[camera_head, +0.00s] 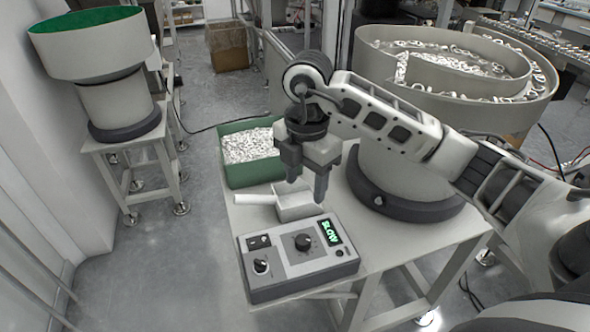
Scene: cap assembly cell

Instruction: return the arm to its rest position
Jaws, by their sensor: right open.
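My right arm comes in from the right side of the view and reaches over the table (410,252). My right gripper (306,188) points down with its two fingers apart and nothing between them. It hangs in front of a white scoop (291,206) with a handle to its left; I cannot tell whether the fingertips touch it. My left gripper is not in view.
A green bin (236,173) of white parts stands behind the scoop. A control box (290,268) reading "SLOW" sits at the front. A large bowl feeder (520,110) stands behind my arm. Another feeder (100,50) stands at left. The floor between is free.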

